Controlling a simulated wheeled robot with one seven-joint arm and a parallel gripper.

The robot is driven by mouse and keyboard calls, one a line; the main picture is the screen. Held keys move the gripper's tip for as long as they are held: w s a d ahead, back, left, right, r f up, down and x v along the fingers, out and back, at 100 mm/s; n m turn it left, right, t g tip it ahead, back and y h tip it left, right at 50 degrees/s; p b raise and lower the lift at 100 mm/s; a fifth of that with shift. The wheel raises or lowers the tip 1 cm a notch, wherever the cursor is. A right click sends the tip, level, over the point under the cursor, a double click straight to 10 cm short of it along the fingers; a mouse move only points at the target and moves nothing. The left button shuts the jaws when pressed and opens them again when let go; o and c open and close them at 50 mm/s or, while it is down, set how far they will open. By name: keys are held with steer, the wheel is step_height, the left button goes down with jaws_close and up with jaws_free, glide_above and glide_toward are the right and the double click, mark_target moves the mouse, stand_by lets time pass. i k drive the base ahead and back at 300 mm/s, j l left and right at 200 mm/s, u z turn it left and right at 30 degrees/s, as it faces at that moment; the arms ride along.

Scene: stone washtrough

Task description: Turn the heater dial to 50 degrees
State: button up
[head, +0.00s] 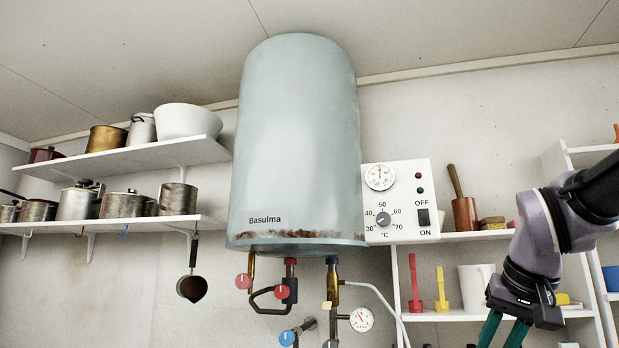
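The heater dial (383,219) is a small grey knob on the white control panel (408,241) at the right of the heater. Numbers from 30 to 70 ring it, with 50 at the top and °C below. Its pointer is too small to read surely. A round gauge sits above it, and a black OFF/ON switch (424,218) is to its right. The pale blue-grey heater tank (298,140) hangs on the wall. My gripper (499,337) is at the lower right, below and right of the panel and apart from it. Its green fingers stand apart; their tips are cut off.
Pipes with red and blue valves (282,292) and a second gauge (361,319) hang below the tank. Right shelves (460,316) hold a mortar, brushes and a white mug. Left shelves (120,222) hold several pots. A ladle (192,288) hangs beneath them.

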mark_target(384, 219)
steer(key=j+z, duration=0.15)
steer(key=j, duration=1.15)
steer(key=j+z, duration=0.1)
steer(key=j, duration=1.2)
